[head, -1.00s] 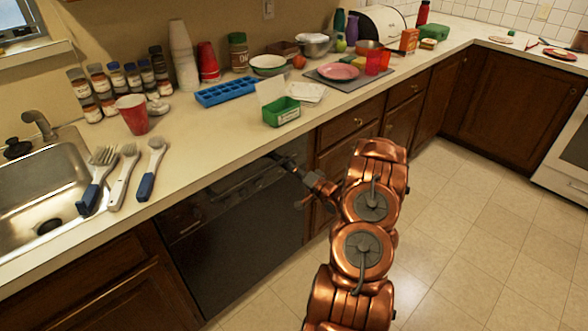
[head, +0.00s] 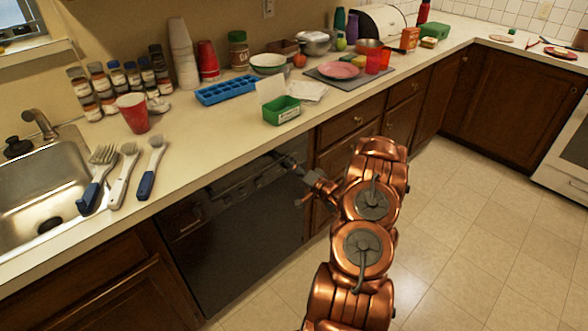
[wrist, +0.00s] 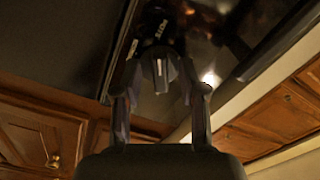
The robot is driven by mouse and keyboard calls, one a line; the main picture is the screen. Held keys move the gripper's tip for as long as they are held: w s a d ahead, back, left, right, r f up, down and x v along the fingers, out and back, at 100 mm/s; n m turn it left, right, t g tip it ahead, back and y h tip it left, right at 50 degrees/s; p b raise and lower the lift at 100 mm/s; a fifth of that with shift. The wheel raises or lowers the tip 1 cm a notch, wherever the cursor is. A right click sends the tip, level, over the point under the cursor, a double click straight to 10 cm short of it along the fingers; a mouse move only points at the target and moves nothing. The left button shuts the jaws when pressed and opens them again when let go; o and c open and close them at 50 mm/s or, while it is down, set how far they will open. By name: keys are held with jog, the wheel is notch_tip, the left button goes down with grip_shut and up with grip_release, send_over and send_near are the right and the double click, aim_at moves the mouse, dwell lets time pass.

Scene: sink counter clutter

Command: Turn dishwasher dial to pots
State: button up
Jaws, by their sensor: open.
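The black dishwasher (head: 250,240) is under the counter, with its control strip along the top of its front. My gripper (head: 284,160) is at the right end of that strip, just under the counter edge. In the wrist view my gripper (wrist: 160,75) is open, with one finger on each side of a dark dial (wrist: 160,66) with a greyish ridge. Small white lettering shows on the dark panel behind it. I cannot read the lettering or the dial's setting, nor tell whether the fingers touch the dial. In the head view my gripper hides the dial.
The counter above holds a green box (head: 282,110), a blue ice tray (head: 227,90), a red cup (head: 133,112) and brushes beside the sink (head: 45,190). Wooden cabinets (head: 335,160) stand right of the dishwasher. The tiled floor (head: 450,240) is clear.

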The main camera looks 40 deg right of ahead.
jog(key=s, duration=1.2)
jog(key=shift+a, duration=0.15)
dwell(0.4)
